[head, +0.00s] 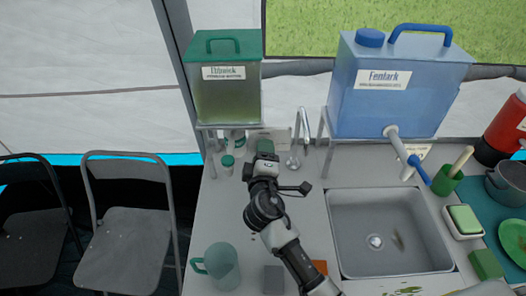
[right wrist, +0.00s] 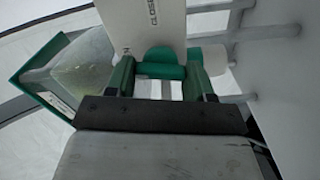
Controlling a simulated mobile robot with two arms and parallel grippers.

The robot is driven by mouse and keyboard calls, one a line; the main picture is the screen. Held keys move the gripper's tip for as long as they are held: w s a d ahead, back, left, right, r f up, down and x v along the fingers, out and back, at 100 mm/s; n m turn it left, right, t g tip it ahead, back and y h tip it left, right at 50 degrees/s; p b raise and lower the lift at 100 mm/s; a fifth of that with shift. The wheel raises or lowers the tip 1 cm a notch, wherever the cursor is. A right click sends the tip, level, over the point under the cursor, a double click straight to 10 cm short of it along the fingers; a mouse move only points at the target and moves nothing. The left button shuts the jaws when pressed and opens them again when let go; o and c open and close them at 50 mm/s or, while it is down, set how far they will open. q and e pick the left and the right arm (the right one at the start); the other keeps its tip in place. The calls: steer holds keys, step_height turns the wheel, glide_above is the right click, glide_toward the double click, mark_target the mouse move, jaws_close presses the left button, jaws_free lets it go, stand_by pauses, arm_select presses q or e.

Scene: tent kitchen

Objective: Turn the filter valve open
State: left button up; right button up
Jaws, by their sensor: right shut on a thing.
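The filter tank (head: 228,97), murky green with a green lid, stands on a raised stand at the back of the counter. It also shows tilted at the left of the right wrist view (right wrist: 75,80). My right gripper (head: 265,150) is below the tank's right side. In the right wrist view, my right gripper (right wrist: 160,84) is shut on a green valve handle (right wrist: 160,68), with a finger on each side. A white plate (right wrist: 148,22) behind it carries lettering that seems to read "CLOSED", partly cut off. My left gripper is not in view.
A blue tank (head: 400,85) with a blue-levered tap stands right of the filter tank. A metal sink (head: 387,235) is at the right. Folding chairs (head: 130,235) are left of the counter.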

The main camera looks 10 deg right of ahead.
steer(key=shift+r+n+p, duration=0.1)
steer(key=shift+n+p, duration=0.3)
steer(key=shift+n, duration=1.2)
steer(key=o, duration=0.9)
steer(key=shift+w, duration=0.1)
steer(key=shift+s+a+b, duration=0.35)
steer(key=shift+s+b, duration=0.1)
steer(key=shift+s, duration=1.3)
steer(key=shift+s+a+b, duration=0.4)
steer(key=shift+s+b, duration=0.05)
steer(key=shift+s, duration=1.35)
steer(key=shift+s+a+b, duration=0.35)
steer(key=shift+s+b, duration=0.1)
steer(key=shift+s, duration=1.3)
